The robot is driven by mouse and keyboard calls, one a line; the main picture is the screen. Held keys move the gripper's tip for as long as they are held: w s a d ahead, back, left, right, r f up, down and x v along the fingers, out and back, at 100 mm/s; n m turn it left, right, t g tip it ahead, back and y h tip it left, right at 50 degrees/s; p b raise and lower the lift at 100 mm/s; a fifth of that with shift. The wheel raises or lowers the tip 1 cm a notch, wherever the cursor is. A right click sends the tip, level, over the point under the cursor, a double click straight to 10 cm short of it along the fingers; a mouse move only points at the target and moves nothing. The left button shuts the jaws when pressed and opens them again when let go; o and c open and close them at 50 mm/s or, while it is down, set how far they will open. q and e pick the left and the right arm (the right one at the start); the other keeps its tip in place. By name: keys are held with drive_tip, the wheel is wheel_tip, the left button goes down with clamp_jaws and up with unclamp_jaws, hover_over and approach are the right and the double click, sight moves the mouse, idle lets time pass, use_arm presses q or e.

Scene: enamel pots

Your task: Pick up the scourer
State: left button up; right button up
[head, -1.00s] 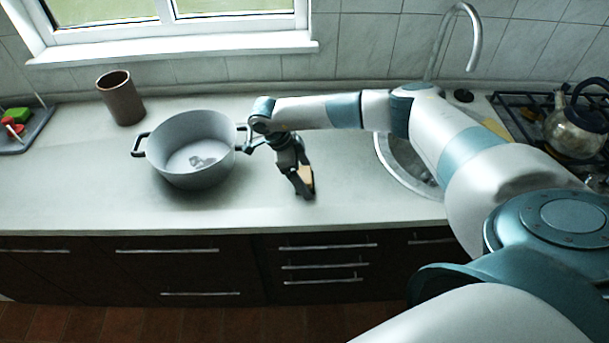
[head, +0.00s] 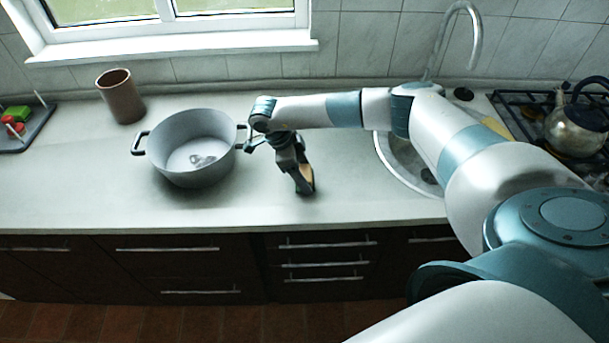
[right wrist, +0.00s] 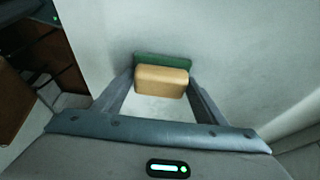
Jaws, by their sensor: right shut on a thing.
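The scourer is a small block with a tan side and a dark green layer, seen best in the right wrist view (right wrist: 161,82). In the head view the scourer (head: 306,173) shows as a tan patch between the fingers, partly hidden by them. My right gripper (head: 305,189) is shut on it, pointing down at the counter right of the pot. In the right wrist view, my right gripper (right wrist: 160,85) has a finger on each side of the scourer. I cannot tell whether the scourer touches the counter. My left gripper is not in view.
A grey two-handled pot (head: 190,150) stands left of my right gripper, with something small and greyish inside. A brown cup (head: 121,97) stands behind it. The sink (head: 385,165) and a kettle (head: 577,130) on the stove are to the right. The front counter is clear.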

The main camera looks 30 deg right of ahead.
sight(306, 174)
drive_tip(key=shift+r, duration=0.1)
drive_tip(key=shift+r+b, duration=0.5)
drive_tip(key=shift+b, duration=0.05)
drive_tip(key=r+b, duration=0.1)
drive_tip(key=r, duration=0.2)
drive_tip(key=shift+s+b, duration=0.35)
drive_tip(key=shift+s, duration=0.05)
drive_tip(key=s+r+b, duration=0.4)
drive_tip(key=s+r, duration=0.2)
drive_tip(key=s, duration=0.5)
drive_tip(key=shift+a+r, duration=0.25)
drive_tip(key=shift+r, duration=0.15)
drive_tip(key=shift+w, duration=0.1)
drive_tip(key=o, duration=0.4)
drive_tip(key=shift+c, duration=1.4)
